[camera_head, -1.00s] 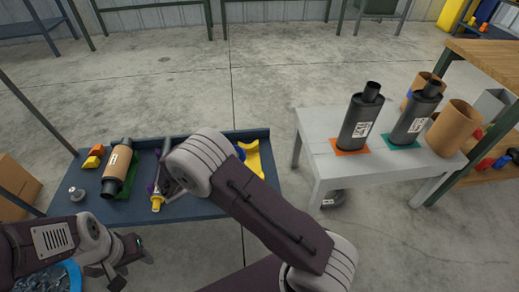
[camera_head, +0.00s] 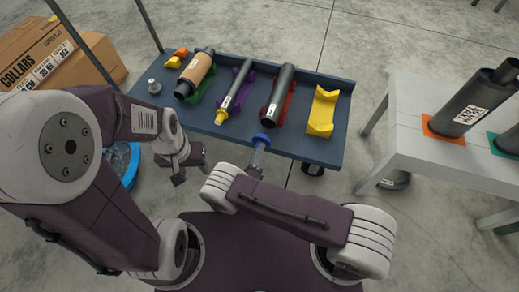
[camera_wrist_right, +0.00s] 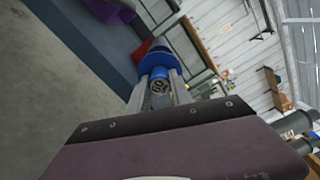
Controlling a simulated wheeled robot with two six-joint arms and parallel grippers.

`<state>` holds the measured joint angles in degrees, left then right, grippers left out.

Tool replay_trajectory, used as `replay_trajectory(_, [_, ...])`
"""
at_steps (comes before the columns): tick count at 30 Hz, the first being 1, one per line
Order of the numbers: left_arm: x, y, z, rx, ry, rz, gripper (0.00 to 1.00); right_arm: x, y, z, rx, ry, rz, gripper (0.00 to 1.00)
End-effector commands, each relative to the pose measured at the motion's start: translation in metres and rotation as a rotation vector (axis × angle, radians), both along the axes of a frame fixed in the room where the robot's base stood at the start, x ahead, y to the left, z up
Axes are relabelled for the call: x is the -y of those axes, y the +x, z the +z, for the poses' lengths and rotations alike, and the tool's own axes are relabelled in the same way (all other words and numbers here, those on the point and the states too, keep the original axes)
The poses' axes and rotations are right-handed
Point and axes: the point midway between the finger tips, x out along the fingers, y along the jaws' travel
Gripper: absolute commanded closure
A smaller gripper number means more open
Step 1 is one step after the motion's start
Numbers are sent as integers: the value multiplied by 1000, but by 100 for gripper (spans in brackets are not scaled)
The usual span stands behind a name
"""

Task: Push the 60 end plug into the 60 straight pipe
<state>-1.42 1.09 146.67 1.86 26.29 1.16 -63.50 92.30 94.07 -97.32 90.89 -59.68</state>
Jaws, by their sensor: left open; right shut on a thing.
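A blue end plug (camera_head: 262,139) is held in my right gripper (camera_head: 257,158). The blue plug also shows between the fingers in the right wrist view (camera_wrist_right: 156,64). A dark straight pipe (camera_head: 278,95) lies in a red cradle (camera_head: 289,106) on the blue-grey table, its near end just beyond the plug; the plug looks apart from it in the head view. My left gripper (camera_head: 190,172) is open and empty, left of the right one and in front of the table. I cannot read the pipe's size.
On the table (camera_head: 323,148) are a thinner pipe (camera_head: 238,85) with a yellow plug (camera_head: 221,117), a muffler (camera_head: 196,74), an empty yellow cradle (camera_head: 322,110) and small parts. A grey table (camera_head: 440,150) with mufflers stands right. A blue bin (camera_head: 125,165) and cardboard boxes are left.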

Motion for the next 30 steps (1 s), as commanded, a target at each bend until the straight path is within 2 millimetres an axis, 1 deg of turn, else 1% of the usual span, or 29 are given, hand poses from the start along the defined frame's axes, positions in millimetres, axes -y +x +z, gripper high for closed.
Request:
replay_trajectory(2, [0, 0, 0, 0, 0, 0, 49, -1, -2, 1, -1, 0, 0, 100])
replay_trajectory(4, [0, 0, -1, 0, 0, 0, 49, 1, 2, 0, -2, 1, -4, 100])
replay_trajectory(12, [0, 0, -5, 0, 0, 0, 49, 12, 32, -1, -1, 2, -7, 100])
replay_trajectory(18, [0, 0, -7, 0, 0, 0, 49, 16, 47, 0, -2, 1, -5, 100])
replay_trajectory(23, [0, 0, -7, 0, 0, 0, 49, 18, 52, 0, -2, 1, -3, 100])
replay_trajectory(30, [0, 0, -7, 0, 0, 0, 49, 18, 53, 0, -2, 1, -2, 100])
